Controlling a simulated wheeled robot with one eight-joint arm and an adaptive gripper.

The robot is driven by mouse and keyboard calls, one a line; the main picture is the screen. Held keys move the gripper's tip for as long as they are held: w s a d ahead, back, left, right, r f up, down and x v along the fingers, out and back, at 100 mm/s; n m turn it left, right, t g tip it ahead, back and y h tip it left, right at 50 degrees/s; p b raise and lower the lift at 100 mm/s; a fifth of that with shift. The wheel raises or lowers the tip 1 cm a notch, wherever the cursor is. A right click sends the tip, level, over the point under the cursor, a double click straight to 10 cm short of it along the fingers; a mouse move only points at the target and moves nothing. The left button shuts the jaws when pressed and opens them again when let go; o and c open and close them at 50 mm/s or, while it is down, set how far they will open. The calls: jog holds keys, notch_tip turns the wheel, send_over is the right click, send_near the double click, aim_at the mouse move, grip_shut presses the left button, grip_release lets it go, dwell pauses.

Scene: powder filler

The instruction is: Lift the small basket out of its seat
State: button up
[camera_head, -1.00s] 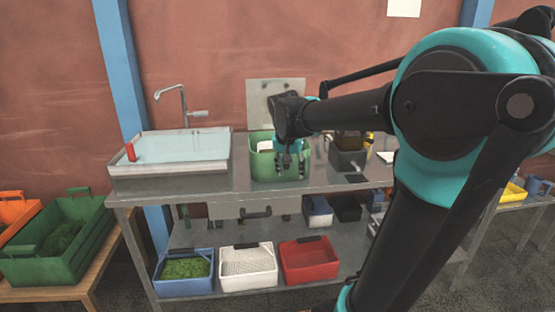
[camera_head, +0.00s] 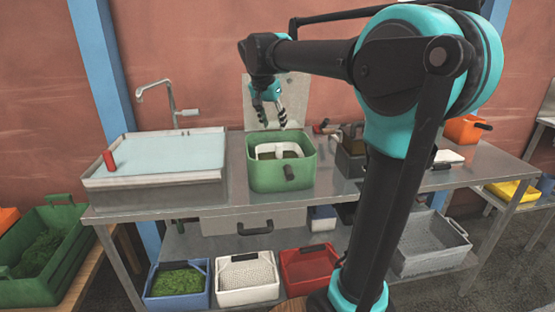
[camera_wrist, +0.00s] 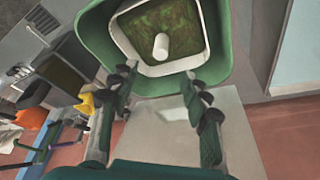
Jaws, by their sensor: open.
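The small basket (camera_head: 279,151) is white and sits inside a green tub (camera_head: 267,175) on the steel bench. In the wrist view the basket (camera_wrist: 182,66) holds greenish-brown material, and a white post or handle stands up from it. My gripper (camera_head: 272,123) is above the tub, clear of the basket, with its fingers pointing down. In the wrist view my gripper (camera_wrist: 162,76) is open, its two fingers apart with nothing between them. The tub's front wall hides the lower part of the basket in the head view.
A sink (camera_head: 157,165) with a tap is left of the tub. A dark box-like device (camera_head: 350,160) stands to the right, and an upright metal panel is behind. A red bin (camera_head: 308,264), a white bin (camera_head: 247,279) and a blue bin sit on the lower shelf.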

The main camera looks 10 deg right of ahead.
aim_at(279, 145)
jog(key=x, duration=1.1)
jog(key=shift+w, duration=0.1)
jog(key=shift+x, duration=3.15)
jog(key=shift+f, duration=0.1)
jog(key=shift+c, duration=0.5)
jog(key=c, duration=1)
